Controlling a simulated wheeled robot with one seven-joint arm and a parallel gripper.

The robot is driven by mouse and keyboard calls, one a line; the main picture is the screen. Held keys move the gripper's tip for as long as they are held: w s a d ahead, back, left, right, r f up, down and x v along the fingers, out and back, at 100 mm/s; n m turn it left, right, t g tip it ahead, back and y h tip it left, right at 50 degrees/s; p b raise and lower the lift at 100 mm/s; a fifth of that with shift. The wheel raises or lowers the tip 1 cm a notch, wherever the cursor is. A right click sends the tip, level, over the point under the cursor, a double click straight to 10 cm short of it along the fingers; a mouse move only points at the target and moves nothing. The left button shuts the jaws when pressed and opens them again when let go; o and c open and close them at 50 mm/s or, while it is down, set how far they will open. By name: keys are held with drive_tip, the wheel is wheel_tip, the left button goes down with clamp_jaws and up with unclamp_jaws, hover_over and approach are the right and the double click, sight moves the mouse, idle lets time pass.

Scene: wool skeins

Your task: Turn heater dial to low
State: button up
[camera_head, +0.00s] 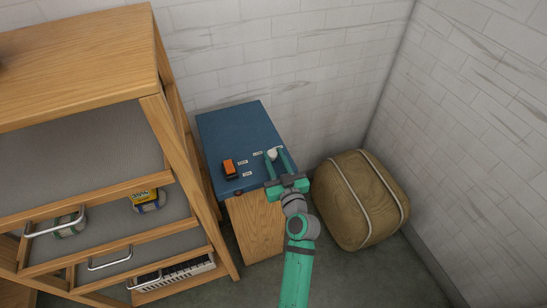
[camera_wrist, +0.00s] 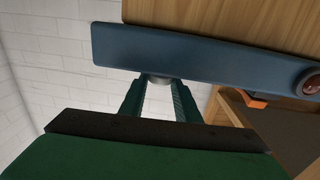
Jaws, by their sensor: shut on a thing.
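A white dial (camera_head: 272,154) sits on the blue top (camera_head: 232,122) of a small wooden cabinet, with small white labels (camera_head: 243,162) beside it. My gripper (camera_head: 275,156) reaches over the right side of the blue top, and its two fingers are shut on the dial, one on each side. In the wrist view the fingers (camera_wrist: 158,95) stand either side of a small grey round part (camera_wrist: 158,79) at the edge of the blue panel (camera_wrist: 200,56). The dial's pointer and the label wording are too small to read.
A wooden shelf unit with open drawers (camera_head: 110,262) stands close on the left. A tan bale (camera_head: 352,200) lies on the right. Brick walls close the back and right.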

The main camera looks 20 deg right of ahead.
drive_tip(key=shift+w+d+n+y, duration=0.15)
drive_tip(key=shift+n+y, duration=0.35)
drive_tip(key=shift+y, duration=0.3)
drive_tip(key=shift+d+n+y, duration=0.15)
drive_tip(key=shift+n+y, duration=0.15)
drive_tip(key=shift+y, duration=0.2)
drive_tip(key=shift+d+n+g+y, duration=0.15)
drive_tip(key=shift+n+g+y, duration=0.2)
drive_tip(key=shift+n+y, duration=0.65)
drive_tip(key=shift+d+n+g+y, duration=0.1)
drive_tip(key=shift+n+g+y, duration=0.4)
drive_tip(key=shift+y, duration=0.9)
drive_tip(key=shift+w+d+n+g+y, duration=0.1)
drive_tip(key=shift+n+g+y, duration=0.95)
drive_tip(key=shift+n+y, duration=0.7)
drive_tip(key=shift+d+n+g+y, duration=0.1)
drive_tip(key=shift+n+g+y, duration=0.35)
drive_tip(key=shift+y, duration=0.4)
drive_tip(key=shift+w+f+n+g+y, duration=0.15)
drive_tip(key=shift+n+g+y, duration=0.25)
drive_tip(key=shift+g+y, duration=0.25)
drive_tip(key=shift+d, duration=0.15)
drive_tip(key=shift+n+g+y, duration=0.35)
drive_tip(key=shift+n+g, duration=0.05)
drive_tip(key=shift+g, duration=0.1)
drive_tip(key=shift+g+y, duration=0.3)
